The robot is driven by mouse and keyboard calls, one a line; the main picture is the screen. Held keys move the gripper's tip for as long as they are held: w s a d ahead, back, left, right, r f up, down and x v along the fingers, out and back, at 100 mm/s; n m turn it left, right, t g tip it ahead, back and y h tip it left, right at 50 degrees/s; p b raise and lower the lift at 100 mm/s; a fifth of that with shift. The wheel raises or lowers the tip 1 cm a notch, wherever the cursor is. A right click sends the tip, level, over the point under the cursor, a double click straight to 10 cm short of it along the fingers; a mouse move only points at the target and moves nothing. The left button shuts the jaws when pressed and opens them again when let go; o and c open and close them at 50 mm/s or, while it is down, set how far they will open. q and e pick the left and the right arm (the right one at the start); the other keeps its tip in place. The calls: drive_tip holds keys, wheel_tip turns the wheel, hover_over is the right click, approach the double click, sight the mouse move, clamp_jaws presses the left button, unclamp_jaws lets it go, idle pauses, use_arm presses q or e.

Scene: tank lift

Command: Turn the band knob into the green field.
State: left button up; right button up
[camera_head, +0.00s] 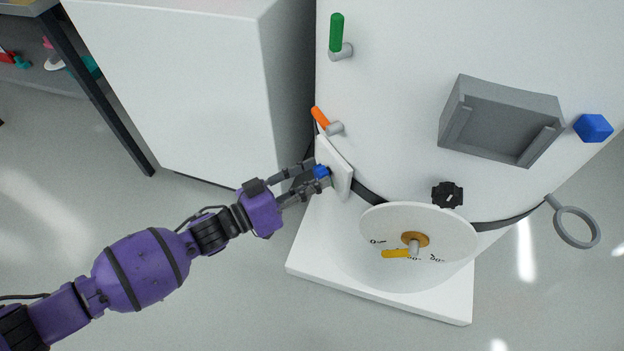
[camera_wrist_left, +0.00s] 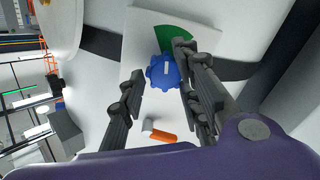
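The blue band knob (camera_wrist_left: 162,73) sits on a white plate (camera_wrist_left: 135,110) with a green field (camera_wrist_left: 172,36) just above it in the left wrist view. The knob carries a short white mark, roughly upright in that view, on the side towards the green. In the head view the knob (camera_head: 321,171) is partly hidden by my fingers. My left gripper (camera_head: 313,174) is at the plate, its fingers apart with one on each side of the knob. The right-hand finger in the wrist view overlaps the knob's edge; contact is unclear. My right gripper is not in view.
A black band (camera_head: 370,192) circles the white tank (camera_head: 400,80). Orange (camera_head: 320,117) and green (camera_head: 337,33) levers stand above the plate. A black knob (camera_head: 447,195), grey box (camera_head: 500,120), white dial (camera_head: 420,225) and grey ring (camera_head: 577,228) are farther right. A white cabinet (camera_head: 180,80) stands left.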

use_arm(q)
drive_tip(key=c, duration=0.5)
clamp_jaws()
drive_tip(key=shift+d+r+m+p, duration=0.1)
drive_tip(key=shift+m+p, duration=0.45)
drive_tip(key=shift+m, duration=0.15)
drive_tip(key=shift+s+m, duration=0.1)
drive_tip(key=shift+m, duration=0.3)
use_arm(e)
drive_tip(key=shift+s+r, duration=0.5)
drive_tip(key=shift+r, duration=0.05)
use_arm(q)
drive_tip(key=o, duration=0.9)
unclamp_jaws()
drive_tip(key=shift+s, duration=0.1)
drive_tip(key=shift+o, duration=0.2)
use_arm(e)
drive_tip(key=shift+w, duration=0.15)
